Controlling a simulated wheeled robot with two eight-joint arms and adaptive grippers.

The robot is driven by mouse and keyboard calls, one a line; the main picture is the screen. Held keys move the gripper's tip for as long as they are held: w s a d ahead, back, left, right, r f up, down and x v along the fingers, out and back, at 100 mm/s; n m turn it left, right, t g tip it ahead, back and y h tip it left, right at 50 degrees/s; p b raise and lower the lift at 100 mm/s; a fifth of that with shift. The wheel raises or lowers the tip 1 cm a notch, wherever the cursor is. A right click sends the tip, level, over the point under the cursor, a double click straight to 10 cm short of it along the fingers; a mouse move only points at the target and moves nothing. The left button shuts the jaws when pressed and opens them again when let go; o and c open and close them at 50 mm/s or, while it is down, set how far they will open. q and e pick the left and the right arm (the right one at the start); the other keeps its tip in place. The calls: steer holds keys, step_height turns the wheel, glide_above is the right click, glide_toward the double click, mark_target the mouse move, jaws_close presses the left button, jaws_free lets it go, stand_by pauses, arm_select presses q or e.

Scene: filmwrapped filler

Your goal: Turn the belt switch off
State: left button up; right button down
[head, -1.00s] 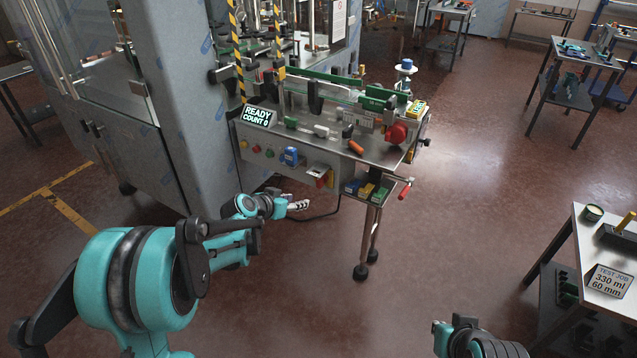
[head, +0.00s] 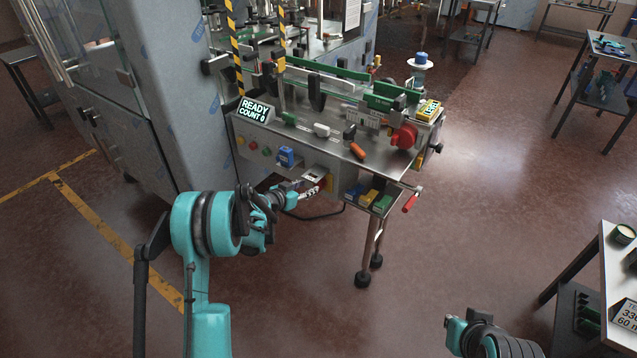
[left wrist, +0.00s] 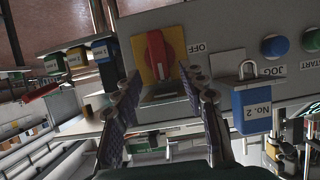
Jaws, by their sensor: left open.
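The belt switch (left wrist: 157,54) is a red rotary knob on a yellow plate, with an OFF label beside it in the left wrist view. Its red handle runs roughly up and down in that picture. In the head view the switch (head: 328,183) is a small red and yellow patch at the right end of the machine's front panel, partly hidden by my gripper. My left gripper (left wrist: 158,78) is open, its fingertips to either side of the knob's lower part; contact cannot be told. It also shows in the head view (head: 314,192). My right gripper is out of view.
A blue padlock marked No. 2 (left wrist: 252,108) hangs close beside the switch. Blue and green buttons (left wrist: 274,46) lie farther right. Small coloured blocks (head: 369,197) sit on a shelf beside the switch. A red-handled crank (head: 411,202) sticks out at the table corner.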

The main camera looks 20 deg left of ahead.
mark_target(314, 185)
arm_select(q)
steer(key=b+x, duration=0.1)
steer(key=x, duration=0.4)
steer(key=shift+w+f+b, duration=0.1)
steer(key=shift+f+b, duration=0.1)
steer(key=shift+b, duration=0.15)
steer(key=shift+w+d, duration=0.15)
steer(key=shift+w, duration=0.2)
jaws_close()
